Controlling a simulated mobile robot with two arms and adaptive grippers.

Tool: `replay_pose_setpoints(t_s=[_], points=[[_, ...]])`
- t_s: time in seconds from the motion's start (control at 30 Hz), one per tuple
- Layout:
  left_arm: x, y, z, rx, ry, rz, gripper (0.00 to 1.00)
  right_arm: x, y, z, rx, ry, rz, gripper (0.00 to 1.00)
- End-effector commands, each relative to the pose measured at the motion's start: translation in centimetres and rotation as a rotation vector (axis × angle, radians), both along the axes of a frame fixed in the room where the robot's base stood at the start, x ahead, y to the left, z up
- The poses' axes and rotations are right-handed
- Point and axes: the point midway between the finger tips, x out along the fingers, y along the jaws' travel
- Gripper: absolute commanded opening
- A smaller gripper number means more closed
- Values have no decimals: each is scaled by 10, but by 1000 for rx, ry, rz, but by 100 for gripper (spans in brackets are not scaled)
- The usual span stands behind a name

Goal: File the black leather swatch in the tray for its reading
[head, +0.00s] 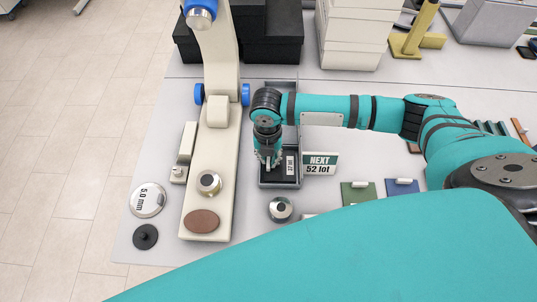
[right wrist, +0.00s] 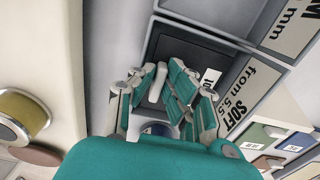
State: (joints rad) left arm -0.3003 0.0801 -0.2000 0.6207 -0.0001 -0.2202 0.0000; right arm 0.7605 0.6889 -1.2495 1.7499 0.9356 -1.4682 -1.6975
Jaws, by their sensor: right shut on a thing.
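The black leather swatch (head: 278,179) lies low inside the near compartment of a long grey tray (head: 298,184). It also shows as a dark square in the right wrist view (right wrist: 185,48), with a small white printed label on it. My right gripper (head: 269,164) points down into that compartment, its fingers shut on the swatch's pale tab (right wrist: 157,84). I cannot tell whether the swatch rests fully on the tray floor. The tray wall shows a SOFT label (right wrist: 238,112) in the right wrist view. My left gripper is not in view.
A cream gauge stand (head: 214,150) with blue knobs stands left of the tray. A metal weight (head: 280,209) sits in front. Green (head: 358,196) and blue (head: 402,189) swatches lie to the right. Black boxes (head: 272,40) stand behind.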

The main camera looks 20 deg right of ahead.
Motion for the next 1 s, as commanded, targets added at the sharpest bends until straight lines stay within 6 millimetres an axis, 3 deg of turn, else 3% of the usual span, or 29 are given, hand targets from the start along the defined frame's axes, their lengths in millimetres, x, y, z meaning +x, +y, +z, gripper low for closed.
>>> replay_pose_setpoints(t_s=[0.17, 0.2, 0.4, 0.77, 1.0], points=[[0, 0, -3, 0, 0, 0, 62, 0, 0, -5, 0, 1, 0, 0], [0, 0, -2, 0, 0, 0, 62, 0, 0, -5, 0, 0, 0, 13], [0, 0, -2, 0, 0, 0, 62, 0, 0, -5, 1, 0, 0, 38], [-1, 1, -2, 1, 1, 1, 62, 1, 1, 0, 3, -3, 1, 38], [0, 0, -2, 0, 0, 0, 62, 2, 0, 40, 1, -4, 1, 38]])
